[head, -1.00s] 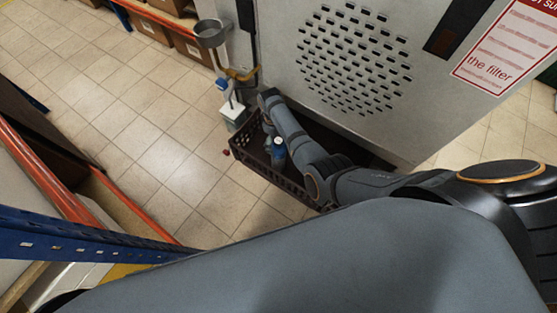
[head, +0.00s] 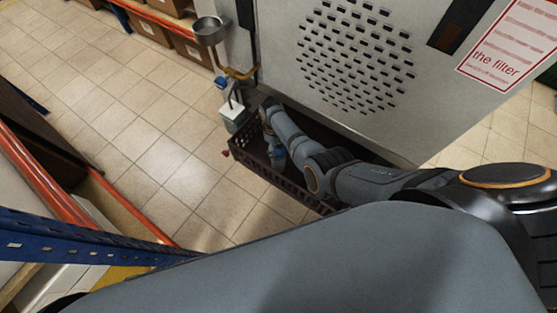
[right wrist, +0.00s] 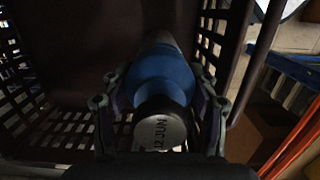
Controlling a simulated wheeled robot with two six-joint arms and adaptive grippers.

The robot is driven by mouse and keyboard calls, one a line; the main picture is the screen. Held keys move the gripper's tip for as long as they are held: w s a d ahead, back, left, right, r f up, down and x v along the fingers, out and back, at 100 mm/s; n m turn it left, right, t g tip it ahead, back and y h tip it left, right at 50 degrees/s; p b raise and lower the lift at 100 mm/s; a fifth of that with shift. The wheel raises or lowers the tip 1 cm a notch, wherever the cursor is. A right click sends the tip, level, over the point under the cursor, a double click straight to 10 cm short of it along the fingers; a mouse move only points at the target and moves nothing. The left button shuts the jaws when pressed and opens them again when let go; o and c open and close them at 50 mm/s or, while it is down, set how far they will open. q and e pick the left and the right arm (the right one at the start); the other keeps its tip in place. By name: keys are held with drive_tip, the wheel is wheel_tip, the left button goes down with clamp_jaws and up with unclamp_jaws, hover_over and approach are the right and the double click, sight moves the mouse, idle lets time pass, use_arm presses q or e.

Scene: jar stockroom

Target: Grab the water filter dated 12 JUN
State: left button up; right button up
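The water filter (right wrist: 165,75) is a blue, rounded body with a dark cap end that reads "12 JUN" in the right wrist view. It lies in or stands in a dark slatted crate (head: 242,157), whose slatted walls also show in the right wrist view (right wrist: 232,45). My right gripper (right wrist: 160,88) is down in the crate with one finger on each side of the filter. The fingers look spread, with no clear grip on it. In the head view my right gripper (head: 277,152) largely hides the filter. My left gripper is not in view.
A large grey cabinet (head: 300,20) with a perforated panel and a red-bordered sign (head: 508,45) stands behind the crate. A metal bowl (head: 210,30) on piping is at its left. Blue and orange racking fills the left foreground. Tiled floor left of the crate is clear.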

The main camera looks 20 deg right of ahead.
drive_tip(key=c, duration=1)
drive_tip(key=shift+r, duration=0.1)
clamp_jaws()
drive_tip(key=shift+r, duration=0.1)
